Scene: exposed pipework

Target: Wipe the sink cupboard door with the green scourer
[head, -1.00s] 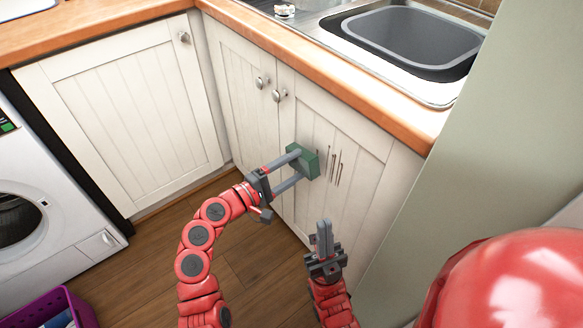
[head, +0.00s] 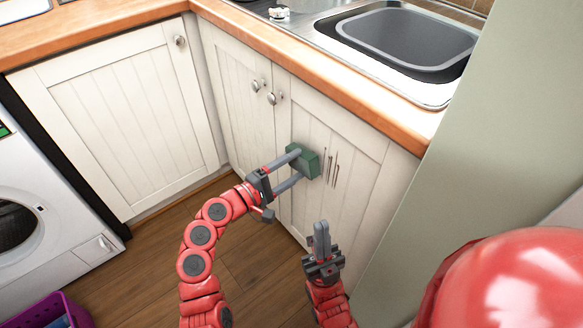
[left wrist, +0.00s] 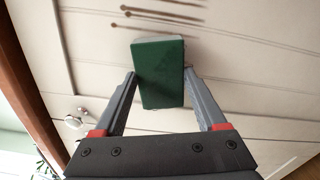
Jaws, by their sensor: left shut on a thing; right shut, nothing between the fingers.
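The green scourer (head: 304,160) is a dark green block in my left gripper (head: 293,170), which is shut on it by its sides. It is at the face of the right-hand sink cupboard door (head: 312,205); whether it presses on the panel I cannot tell. Dark thin streaks (head: 331,168) run down the door just right of the scourer. In the left wrist view the scourer (left wrist: 160,74) sits between the fingertips, with streaks (left wrist: 168,17) above it. My right gripper (head: 320,232) is shut and empty, lower and in front of the door.
The wooden worktop edge (head: 330,82) and sink (head: 410,42) are above the door. Door knobs (head: 271,98) are up and left of the scourer. A pale green wall (head: 445,160) bounds the right. A washing machine (head: 45,215) and purple basket (head: 48,312) are at left.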

